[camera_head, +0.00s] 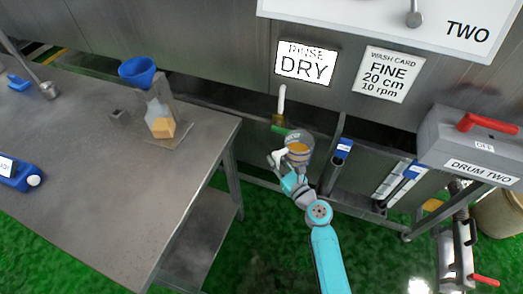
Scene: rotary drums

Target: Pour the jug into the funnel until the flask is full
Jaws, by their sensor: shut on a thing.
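My gripper (279,160) is shut on the jug (307,150), a clear vessel with amber liquid in it. The jug is held out in front of the drum frame, to the right of the table and apart from the funnel. The blue funnel (137,70) sits at the top of a small stand near the table's back edge. The flask (157,112) stands below and slightly right of the funnel, with orange-tan contents in its lower part. Whether the funnel's spout lines up with the flask's neck is hard to tell.
The steel table (75,190) has clear room at its front. A blue canister (20,174) lies at its left edge. A grey control box (470,145) with a red lever, labelled DRUM TWO, is at right. Cards (306,62) hang on the drum wall.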

